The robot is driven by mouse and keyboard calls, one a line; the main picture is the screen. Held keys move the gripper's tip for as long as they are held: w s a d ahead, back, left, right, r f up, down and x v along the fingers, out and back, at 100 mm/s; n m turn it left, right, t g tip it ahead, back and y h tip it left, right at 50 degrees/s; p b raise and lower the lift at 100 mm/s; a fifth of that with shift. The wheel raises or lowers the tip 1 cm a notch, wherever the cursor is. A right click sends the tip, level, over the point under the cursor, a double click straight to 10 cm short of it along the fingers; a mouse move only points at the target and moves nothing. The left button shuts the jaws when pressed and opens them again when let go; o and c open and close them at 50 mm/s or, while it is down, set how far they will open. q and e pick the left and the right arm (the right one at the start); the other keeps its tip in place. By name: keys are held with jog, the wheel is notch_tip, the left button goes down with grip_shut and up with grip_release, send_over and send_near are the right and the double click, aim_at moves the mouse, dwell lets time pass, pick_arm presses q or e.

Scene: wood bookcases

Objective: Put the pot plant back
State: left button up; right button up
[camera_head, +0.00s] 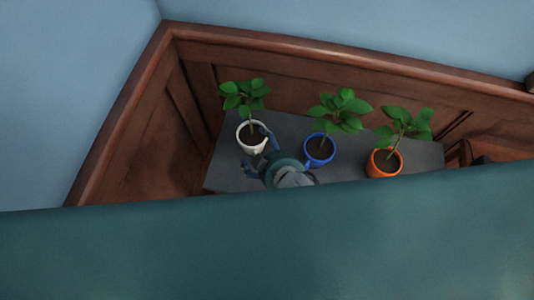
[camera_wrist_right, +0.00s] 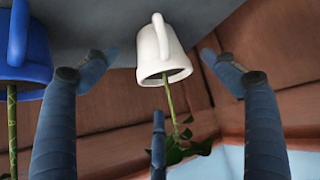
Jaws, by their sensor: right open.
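A potted plant in a white pot (camera_head: 249,141) with a handle stands on the grey surface (camera_head: 225,175), at the left of a row. Next to it stand a plant in a blue pot (camera_head: 318,152) and one in an orange pot (camera_head: 381,165). My right gripper (camera_head: 258,150) is open at the near right side of the white pot. In the right wrist view the picture is upside down: the white pot (camera_wrist_right: 160,50) shows between the spread fingers, apart from them. The blue pot (camera_wrist_right: 24,52) is at the left edge there. My left gripper is not in view.
Brown wood panelling (camera_head: 300,62) runs behind and left of the grey surface. A wide teal surface (camera_head: 270,240) fills the bottom of the head view and hides what is below. The blue pot leaves little room right of the gripper.

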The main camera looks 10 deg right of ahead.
jog(key=shift+v, duration=2.35)
